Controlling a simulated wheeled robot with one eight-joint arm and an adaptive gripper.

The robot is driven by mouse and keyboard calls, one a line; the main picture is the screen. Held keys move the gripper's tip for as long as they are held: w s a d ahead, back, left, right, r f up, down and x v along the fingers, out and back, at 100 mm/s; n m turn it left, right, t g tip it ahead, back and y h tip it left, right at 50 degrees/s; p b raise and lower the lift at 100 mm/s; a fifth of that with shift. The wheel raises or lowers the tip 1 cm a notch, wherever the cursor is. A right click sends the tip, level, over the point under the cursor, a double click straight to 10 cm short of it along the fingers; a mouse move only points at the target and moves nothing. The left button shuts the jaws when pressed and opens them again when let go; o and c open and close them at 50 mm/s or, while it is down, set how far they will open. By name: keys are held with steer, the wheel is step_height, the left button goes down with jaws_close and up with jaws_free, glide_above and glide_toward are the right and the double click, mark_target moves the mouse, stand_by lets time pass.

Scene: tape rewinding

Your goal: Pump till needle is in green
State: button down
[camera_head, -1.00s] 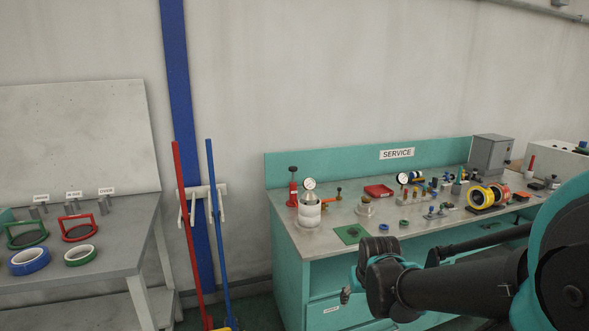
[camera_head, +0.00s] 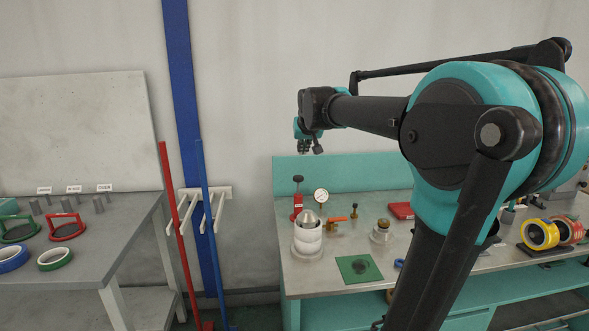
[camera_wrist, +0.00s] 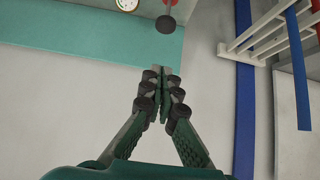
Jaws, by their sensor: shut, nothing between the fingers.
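The red pump (camera_head: 298,203) stands at the back left of the service bench, with a dark round knob (camera_head: 298,179) on top. The round white gauge (camera_head: 321,195) is just right of it; its needle is too small to read. My gripper (camera_head: 303,150) is raised above the pump, in front of the wall, and is apart from it. In the wrist view my gripper (camera_wrist: 163,68) is shut and empty. The pump's dark knob (camera_wrist: 166,24) shows past the fingertips there, with part of the gauge (camera_wrist: 128,4) at the top edge.
A white cylinder with a metal cone top (camera_head: 308,238), an orange-handled valve (camera_head: 337,219), a green mat (camera_head: 359,268) and a red tray (camera_head: 401,210) are on the bench (camera_head: 310,283). Red (camera_head: 172,220) and blue (camera_head: 207,220) poles stand by the wall rack (camera_head: 190,195) at left.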

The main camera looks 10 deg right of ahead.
steer(key=shift+w+a+r, duration=0.1)
glide_above(299, 178)
step_height(299, 178, down, 7)
steer(key=shift+f, duration=0.1)
step_height(299, 178, down, 3)
steer(key=shift+f, duration=0.45)
